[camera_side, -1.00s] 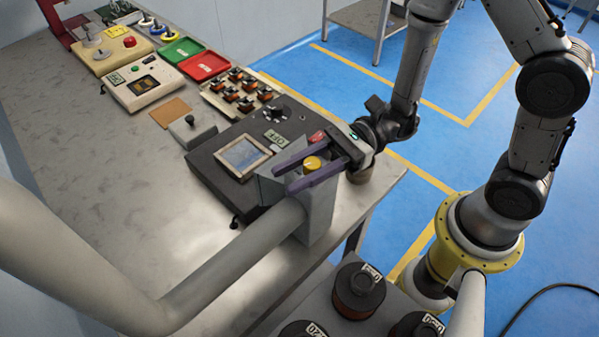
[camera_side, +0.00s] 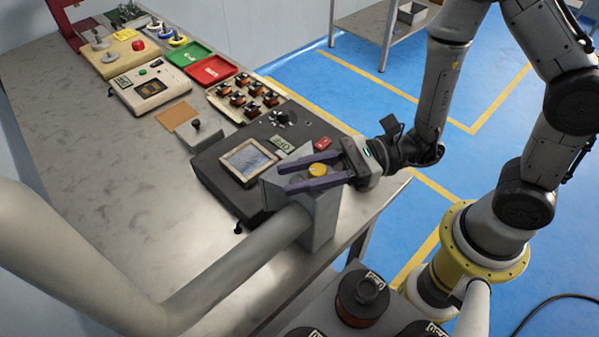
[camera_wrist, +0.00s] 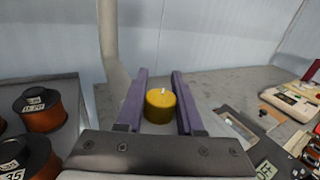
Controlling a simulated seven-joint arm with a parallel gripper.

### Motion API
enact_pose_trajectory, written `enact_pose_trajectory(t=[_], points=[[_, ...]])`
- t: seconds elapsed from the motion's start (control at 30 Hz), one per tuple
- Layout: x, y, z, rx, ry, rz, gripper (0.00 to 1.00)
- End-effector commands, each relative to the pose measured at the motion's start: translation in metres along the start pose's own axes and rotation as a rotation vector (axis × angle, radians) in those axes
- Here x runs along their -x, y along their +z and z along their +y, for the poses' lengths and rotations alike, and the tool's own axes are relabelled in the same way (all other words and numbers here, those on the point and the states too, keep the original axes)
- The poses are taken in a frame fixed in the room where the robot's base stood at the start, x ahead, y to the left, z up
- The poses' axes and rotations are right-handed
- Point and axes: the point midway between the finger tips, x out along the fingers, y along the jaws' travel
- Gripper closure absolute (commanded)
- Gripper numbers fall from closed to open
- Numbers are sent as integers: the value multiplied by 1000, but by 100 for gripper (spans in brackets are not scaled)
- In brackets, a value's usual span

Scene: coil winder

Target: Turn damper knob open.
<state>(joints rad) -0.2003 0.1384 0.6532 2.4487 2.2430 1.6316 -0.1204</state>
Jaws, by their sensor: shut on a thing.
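The damper knob is a round yellow knob (camera_side: 318,170) on top of a grey box-like post (camera_side: 322,215), where a thick grey duct pipe (camera_side: 240,256) joins. My gripper (camera_side: 287,178) reaches in from the right and is shut on the knob, one purple finger on each side. The knob's lower part is partly hidden.
A dark control box (camera_side: 222,190) with a screen and dial stands directly behind the post. Trays (camera_side: 214,70), coils and other devices line the bench beyond. Dark spools (camera_side: 362,298) stand at the front. Bare bench (camera_side: 110,240) lies left of the duct.

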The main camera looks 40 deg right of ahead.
Motion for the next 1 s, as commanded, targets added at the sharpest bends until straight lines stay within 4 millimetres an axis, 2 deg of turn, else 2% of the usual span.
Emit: enact_pose_trajectory(t=[0.03,0.2,0.57,0.67,1.0], points=[[0,0,0,0,0,-1,62],[0,0,0,0,0,-1,34],[3,0,-1,0,0,0,34],[9,0,-2,0,-3,0,34],[49,0,-2,-1,-7,1,34]])
